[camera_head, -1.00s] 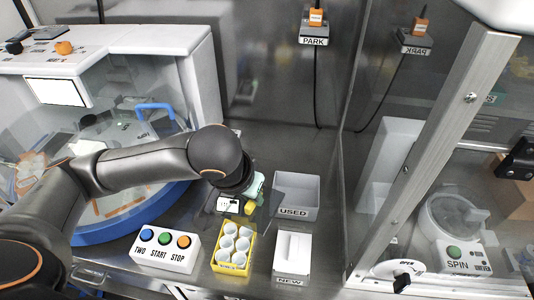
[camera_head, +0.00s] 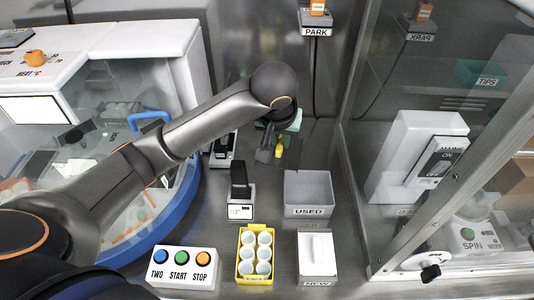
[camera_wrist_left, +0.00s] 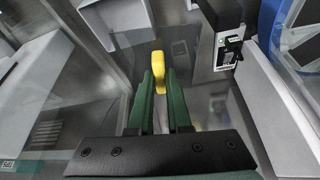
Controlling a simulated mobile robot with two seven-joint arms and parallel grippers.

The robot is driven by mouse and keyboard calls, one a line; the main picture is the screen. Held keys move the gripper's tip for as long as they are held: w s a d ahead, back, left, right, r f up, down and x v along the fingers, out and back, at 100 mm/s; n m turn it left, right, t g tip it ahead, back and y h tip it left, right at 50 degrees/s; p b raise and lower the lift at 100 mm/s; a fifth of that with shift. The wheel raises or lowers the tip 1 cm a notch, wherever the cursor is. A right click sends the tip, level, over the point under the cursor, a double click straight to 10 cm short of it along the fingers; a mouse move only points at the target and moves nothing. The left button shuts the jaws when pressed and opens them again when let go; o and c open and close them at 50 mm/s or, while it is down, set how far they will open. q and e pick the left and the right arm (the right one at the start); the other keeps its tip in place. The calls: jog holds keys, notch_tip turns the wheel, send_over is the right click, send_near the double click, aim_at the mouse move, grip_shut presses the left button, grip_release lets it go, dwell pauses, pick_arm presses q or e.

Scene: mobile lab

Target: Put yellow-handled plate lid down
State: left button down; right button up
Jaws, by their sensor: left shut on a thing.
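The yellow handle (camera_head: 279,149) of the plate lid shows just below my left wrist in the head view. In the left wrist view the yellow handle (camera_wrist_left: 157,66) sits at the tips of my left gripper's green fingers (camera_wrist_left: 159,88). My left gripper (camera_head: 284,139) is shut on this handle, behind the USED box. The lid's plate under the handle is clear or hidden, so I cannot make out its edges or tell whether it touches a surface. My right gripper is not in view.
A small black-topped device (camera_head: 240,192) stands left of the USED box (camera_head: 308,192). Another device (camera_head: 222,150) is behind it, partly hidden by my arm. The yellow tube rack (camera_head: 240,268), NEW box (camera_head: 317,282) and button box (camera_head: 184,280) are in front. A glass panel stands right.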

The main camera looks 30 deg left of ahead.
aim_at(288, 151)
pick_arm(q)
jog(key=w+n, duration=0.1)
jog(key=w+d, duration=0.1)
jog(key=w, duration=0.1)
jog(key=shift+w+f+n+y, duration=0.1)
jog(key=shift+f+n+y, duration=0.1)
jog(key=shift+n+y, duration=0.15)
jog(key=shift+n, duration=0.25)
jog(key=f+b, duration=0.1)
jog(key=f, duration=0.1)
jog(key=f+b, duration=0.1)
jog(key=f, duration=0.3)
jog(key=shift+w+a+f+b, duration=0.15)
jog(key=shift+w+b, duration=0.1)
jog(key=shift+b, duration=0.15)
jog(key=shift+w+a+f, duration=0.15)
jog(key=shift+f, duration=0.05)
jog(key=w+a+f, duration=0.2)
jog(key=a+f, duration=0.1)
jog(key=w+a+f, duration=0.5)
jog(key=w+a, duration=0.1)
jog(key=shift+w+a+f, duration=0.2)
jog(key=shift+a+f, duration=0.15)
jog(key=shift+f, duration=0.05)
jog(key=shift+w+a+f, duration=0.2)
jog(key=shift+f, duration=0.15)
jog(key=shift+a+f+b, duration=0.1)
jog(key=shift+f+b, duration=0.3)
jog(key=shift+f, duration=1.25)
jog(key=shift+f, duration=0.1)
